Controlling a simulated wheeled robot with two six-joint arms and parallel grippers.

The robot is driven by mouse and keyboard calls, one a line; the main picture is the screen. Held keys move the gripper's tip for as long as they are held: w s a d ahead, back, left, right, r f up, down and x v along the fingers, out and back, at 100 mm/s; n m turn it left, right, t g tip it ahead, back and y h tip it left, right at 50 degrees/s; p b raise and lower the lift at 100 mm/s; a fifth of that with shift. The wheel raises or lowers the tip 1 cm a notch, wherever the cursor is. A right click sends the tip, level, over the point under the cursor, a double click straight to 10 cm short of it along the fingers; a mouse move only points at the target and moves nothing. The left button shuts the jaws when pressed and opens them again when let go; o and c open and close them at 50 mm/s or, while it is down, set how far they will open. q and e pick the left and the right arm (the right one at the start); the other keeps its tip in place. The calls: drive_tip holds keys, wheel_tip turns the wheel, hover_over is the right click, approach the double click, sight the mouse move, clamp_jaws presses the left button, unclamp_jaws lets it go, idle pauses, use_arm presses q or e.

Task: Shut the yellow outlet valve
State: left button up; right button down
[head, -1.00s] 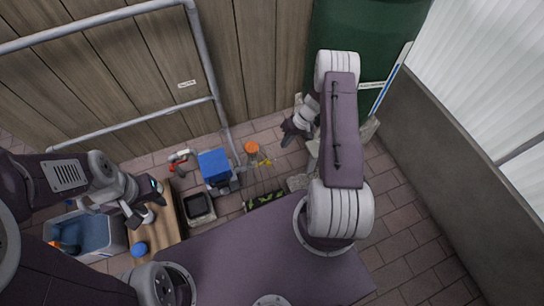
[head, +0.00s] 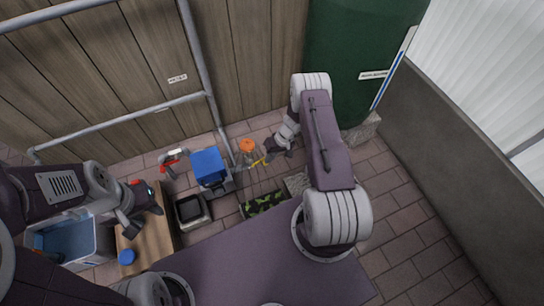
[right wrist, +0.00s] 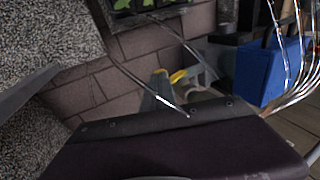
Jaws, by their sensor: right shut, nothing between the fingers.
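The yellow valve handle (head: 258,162) is small and sits low by the pipework, just right of the blue box. It also shows in the right wrist view (right wrist: 177,76), beyond the fingers. My right gripper (head: 270,150) is shut and empty, close to the handle. In the right wrist view its fingers (right wrist: 158,92) point toward the handle and partly overlap it, so I cannot tell whether they touch. My left gripper (head: 144,218) hangs over the wooden bench at the left, away from the valve, its fingers seemingly apart.
A blue box (head: 208,166), a red-handled valve (head: 170,160) and an orange cap (head: 247,145) stand near the yellow handle. A black tray (head: 191,210), a wooden bench (head: 150,240) and a grey crate (head: 95,245) are left. A green tank (head: 355,60) stands behind my right arm.

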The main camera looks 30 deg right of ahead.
drive_tip(key=d+f+y+b, duration=0.1)
drive_tip(key=b, duration=0.2)
drive_tip(key=d+f+y+b, duration=0.1)
drive_tip(key=f+b, duration=0.1)
drive_tip(key=b, duration=0.1)
drive_tip(key=shift+f, duration=0.2)
drive_tip(key=shift+r, duration=0.1)
drive_tip(key=p+v, duration=0.6)
drive_tip(key=v, duration=0.4)
drive_tip(key=shift+r, duration=0.2)
drive_tip(key=shift+s, duration=0.1)
